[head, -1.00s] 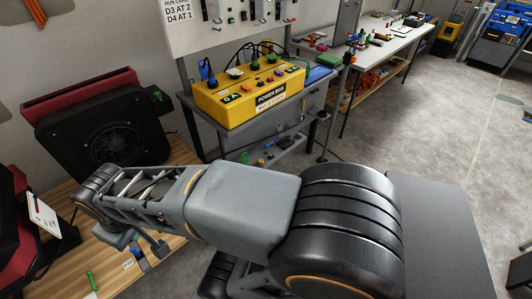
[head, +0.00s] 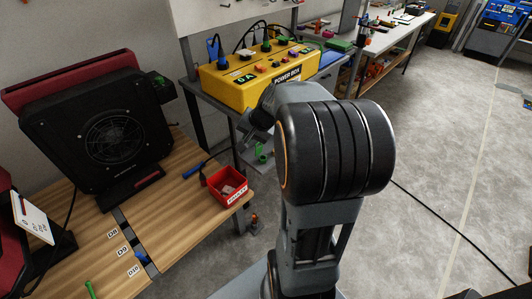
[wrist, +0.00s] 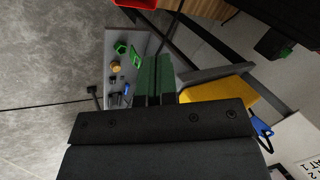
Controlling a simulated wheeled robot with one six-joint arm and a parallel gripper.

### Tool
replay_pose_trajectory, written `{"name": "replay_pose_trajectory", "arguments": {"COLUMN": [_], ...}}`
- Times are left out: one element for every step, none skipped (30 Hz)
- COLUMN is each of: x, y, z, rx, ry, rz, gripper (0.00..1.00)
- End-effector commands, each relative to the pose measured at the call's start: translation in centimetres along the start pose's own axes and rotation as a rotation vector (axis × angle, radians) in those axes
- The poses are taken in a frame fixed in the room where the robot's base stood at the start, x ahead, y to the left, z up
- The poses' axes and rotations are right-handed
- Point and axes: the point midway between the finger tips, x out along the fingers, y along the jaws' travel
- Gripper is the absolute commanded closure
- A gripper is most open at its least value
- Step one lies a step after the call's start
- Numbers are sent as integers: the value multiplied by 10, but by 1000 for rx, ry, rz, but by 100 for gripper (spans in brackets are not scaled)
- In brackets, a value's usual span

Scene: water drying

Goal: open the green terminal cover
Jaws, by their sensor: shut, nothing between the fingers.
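A small dark box with a green part (head: 160,82), which may be the green terminal cover, sits at the right side of the black fan unit (head: 100,130). I cannot tell its lid position. In the wrist view a dark box with a thin green edge (wrist: 275,42) is at the upper right, apart from my fingers. My gripper (wrist: 157,62) shows in the wrist view with its two dark green fingers together and nothing between them. It points over the grey shelf. In the head view my arm hides most of it, near the front of the yellow power box (head: 235,85).
The grey shelf (wrist: 120,75) holds several small parts. A red bin (head: 228,185) and a blue-handled tool (head: 193,168) lie on the wooden bench (head: 170,215). A white table (head: 400,40) stands farther back. Open floor lies to the right.

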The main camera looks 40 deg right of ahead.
Motion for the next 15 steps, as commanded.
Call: {"name": "replay_pose_trajectory", "arguments": {"x": [23, 29, 34, 38, 41, 44, 45, 47, 49, 50, 53, 56, 59, 63, 68], "y": [28, 38, 52, 62, 71, 82, 90, 96, 103, 107, 110, 112, 113, 113, 113], "z": [-25, -39, -57, -68, -78, -90, -98, -104, -111, -115, -118, -121, -123, -124, -126], "rx": [105, 160, 226, 271, 311, 357, 387, 412, 438, 453, 465, 477, 481, 484, 485], "ry": [29, 49, 74, 92, 107, 126, 140, 151, 163, 171, 175, 180, 181, 182, 183], "rz": [-28, -49, -73, -90, -105, -123, -134, -144, -154, -161, -165, -170, -173, -174, -174], "gripper": [100, 100, 100, 100, 100, 100, 100, 100, 100, 100, 100, 100, 100, 100, 100]}}
